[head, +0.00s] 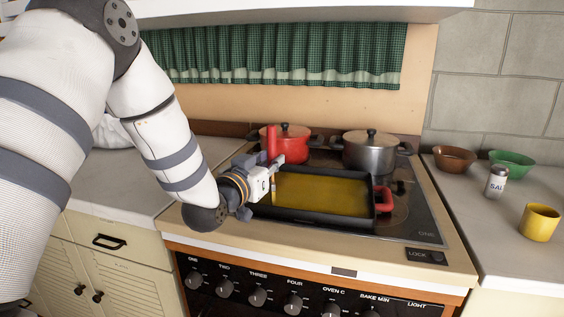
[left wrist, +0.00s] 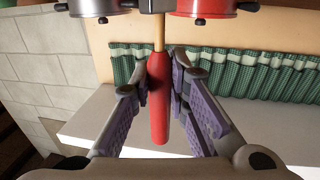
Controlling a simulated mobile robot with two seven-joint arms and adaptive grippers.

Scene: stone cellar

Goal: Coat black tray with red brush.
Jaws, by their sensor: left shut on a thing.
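The black tray (head: 320,225) lies on the stovetop, with a yellow layer covering its inside floor. The red brush (head: 271,141) stands roughly upright, with its red handle rising above my left gripper (head: 274,166). Its lower end reaches down at the left part of the tray; whether the tip touches the yellow layer I cannot tell. In the left wrist view, the red handle of the brush (left wrist: 158,110) and a wooden shaft show between the purple-padded fingers of my left gripper (left wrist: 160,80), which is shut on the handle. My right gripper is not in view.
A red pot (head: 287,146) and a grey pot (head: 369,151) stand behind the tray. A red handle-like piece (head: 383,199) is at the tray's right end. On the right counter are a brown bowl (head: 455,158), green bowl (head: 512,163), salt shaker (head: 496,181) and yellow mug (head: 539,222).

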